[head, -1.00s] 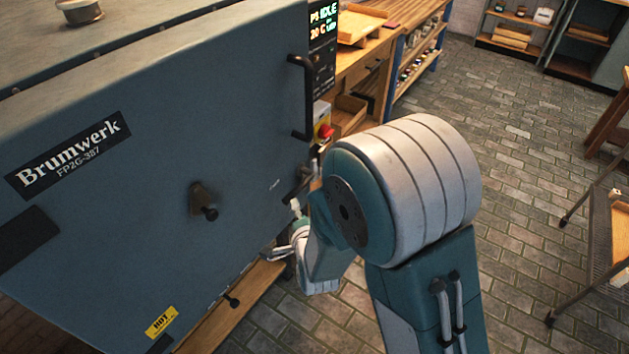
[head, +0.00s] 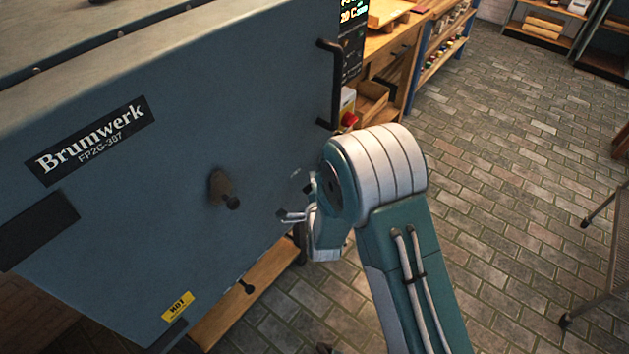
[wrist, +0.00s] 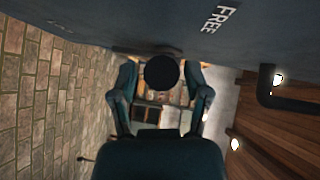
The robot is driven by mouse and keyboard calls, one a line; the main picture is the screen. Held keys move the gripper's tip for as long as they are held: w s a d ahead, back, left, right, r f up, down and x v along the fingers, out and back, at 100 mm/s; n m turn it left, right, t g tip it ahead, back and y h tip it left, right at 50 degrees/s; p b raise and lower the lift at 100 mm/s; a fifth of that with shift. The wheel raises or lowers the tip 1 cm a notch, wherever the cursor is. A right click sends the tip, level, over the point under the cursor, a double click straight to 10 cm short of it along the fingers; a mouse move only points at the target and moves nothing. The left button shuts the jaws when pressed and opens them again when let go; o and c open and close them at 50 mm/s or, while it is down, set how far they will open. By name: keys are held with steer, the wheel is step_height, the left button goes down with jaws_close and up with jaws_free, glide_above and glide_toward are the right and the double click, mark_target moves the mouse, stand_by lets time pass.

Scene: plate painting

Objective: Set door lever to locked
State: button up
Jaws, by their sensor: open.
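The blue-grey kiln door (head: 130,240) fills the left of the head view. In the wrist view, the door lever shows as a round black knob end (wrist: 161,72) near the door face, beside the printed word FREE (wrist: 216,17). My gripper (head: 291,198) is close to the door's right side in the head view, where it and my arm hide most of the lever. In the wrist view, my open gripper (wrist: 161,84) has one finger on each side of the knob, with gaps between. Contact with the lever cannot be told.
A black bar handle (head: 328,84) stands out from the door's right edge, above my gripper. A dark plug (head: 224,189) protrudes from the door to the left. A red button (head: 349,119) sits beyond the edge. Brick floor (head: 500,200) is open at right.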

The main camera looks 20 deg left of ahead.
steer(key=shift+w+a, duration=0.1)
steer(key=shift+w, duration=0.5)
jaws_close()
steer(key=shift+f, duration=0.15)
